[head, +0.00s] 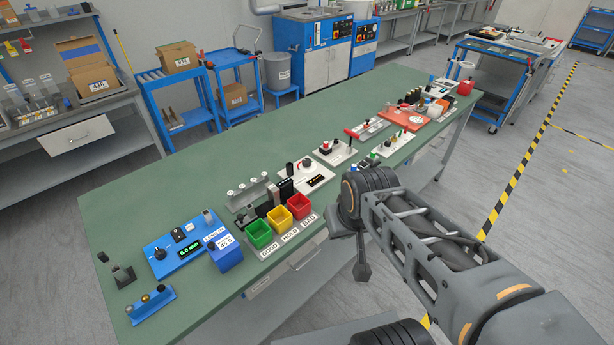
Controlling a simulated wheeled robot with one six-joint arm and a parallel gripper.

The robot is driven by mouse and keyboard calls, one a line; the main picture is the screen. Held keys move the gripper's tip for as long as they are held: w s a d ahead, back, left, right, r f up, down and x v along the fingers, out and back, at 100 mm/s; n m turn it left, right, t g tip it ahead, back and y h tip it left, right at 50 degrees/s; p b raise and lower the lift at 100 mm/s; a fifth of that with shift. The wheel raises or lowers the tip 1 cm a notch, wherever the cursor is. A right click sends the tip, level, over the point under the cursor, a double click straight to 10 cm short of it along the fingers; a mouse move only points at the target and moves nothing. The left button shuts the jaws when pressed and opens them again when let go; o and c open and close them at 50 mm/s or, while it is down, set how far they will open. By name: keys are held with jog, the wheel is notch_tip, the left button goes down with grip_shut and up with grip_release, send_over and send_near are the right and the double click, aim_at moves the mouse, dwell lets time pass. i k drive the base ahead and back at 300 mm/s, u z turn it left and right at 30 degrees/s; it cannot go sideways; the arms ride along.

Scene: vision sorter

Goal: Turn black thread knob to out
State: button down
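A blue instrument box (168,262) stands near the left end of the green bench, with a black knob (159,254), a lit green display and a small black switch on its top. The knob's pointer and markings are too small to read. A white panel (312,180) farther along the bench carries a dark round dial (306,166) and another display. I cannot tell which of these, if either, is the thread knob. My arm reaches in from the lower right, its elbow over the bench's front edge. I cannot make out my gripper's fingers; the arm is well apart from the blue box.
Green, yellow and red bins (279,219) stand near the front edge of the bench (140,200). A blue block (228,254) and a blue holder (151,304) are near the blue box. More devices crowd the far right end. The back left of the bench is clear.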

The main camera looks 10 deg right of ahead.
aim_at(306, 162)
jog(key=u, duration=0.2)
jog(key=k, duration=0.6)
jog(key=u, duration=0.6)
jog(key=k, duration=0.55)
jog(key=z, duration=0.85)
jog(key=i, duration=1.65)
jog(key=u, duration=0.7)
